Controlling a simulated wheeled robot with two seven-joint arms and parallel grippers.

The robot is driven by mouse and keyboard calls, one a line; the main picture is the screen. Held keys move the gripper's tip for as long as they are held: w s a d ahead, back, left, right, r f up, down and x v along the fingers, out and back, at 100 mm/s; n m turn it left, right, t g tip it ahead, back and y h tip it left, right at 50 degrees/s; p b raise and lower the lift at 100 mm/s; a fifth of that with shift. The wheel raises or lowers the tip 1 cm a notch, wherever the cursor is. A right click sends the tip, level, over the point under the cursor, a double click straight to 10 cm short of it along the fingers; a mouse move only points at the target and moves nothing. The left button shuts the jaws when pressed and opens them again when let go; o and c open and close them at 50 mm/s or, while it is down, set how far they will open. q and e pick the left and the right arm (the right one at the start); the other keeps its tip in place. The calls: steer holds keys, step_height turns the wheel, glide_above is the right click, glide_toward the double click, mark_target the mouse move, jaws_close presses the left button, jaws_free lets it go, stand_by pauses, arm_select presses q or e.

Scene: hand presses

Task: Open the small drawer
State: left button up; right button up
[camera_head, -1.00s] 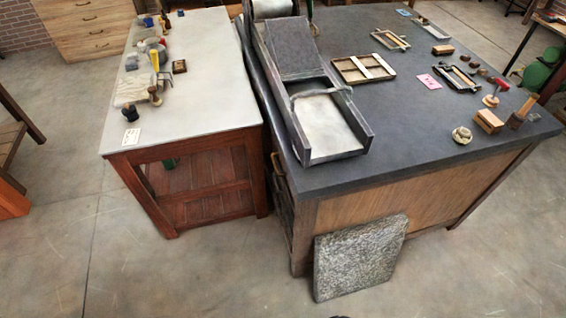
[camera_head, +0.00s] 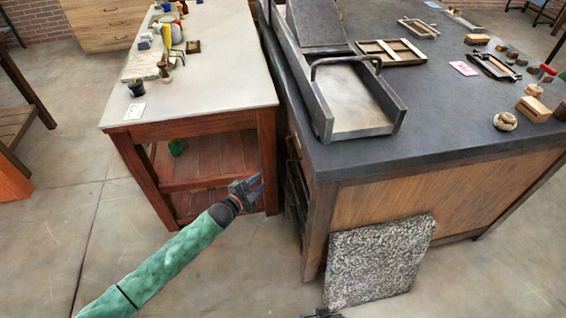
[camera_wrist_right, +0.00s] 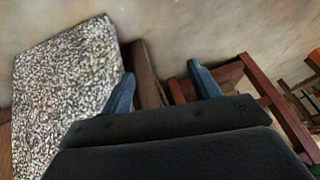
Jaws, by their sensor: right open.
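The dark-topped cabinet (camera_head: 455,127) has its drawer side facing left, seen at a steep slant. The drawer fronts (camera_head: 294,180) show only as a narrow dark strip, and I cannot make out which is the small drawer. Only a dark bit of the right arm shows at the head view's bottom edge.
A speckled stone slab (camera_head: 380,262) leans on the cabinet's front; it also fills the left of the wrist view (camera_wrist_right: 62,95). A red-brown table (camera_head: 190,122) stands left, with a narrow gap before the cabinet.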

arm_select(q)
step_height(320, 180, up, 10)
steer(key=d+m+g+h+b, duration=0.2)
steer(key=d+m+h+b, duration=0.15)
steer(key=m+h, duration=0.45)
steer(key=w+d+r+m+y, duration=0.1)
steer(key=w+d, duration=0.4)
steer(key=shift+w+d+r, duration=0.2)
steer(key=shift+d+r, duration=0.05)
steer(key=shift+r, duration=0.05)
arm_select(e)
step_height(320, 180, up, 9)
steer(key=a+y, duration=0.1)
steer(key=a, duration=0.1)
steer(key=shift+w+a, duration=0.25)
steer(key=shift+a, duration=0.15)
arm_select(q)
steer(key=shift+c, duration=0.2)
jaws_close()
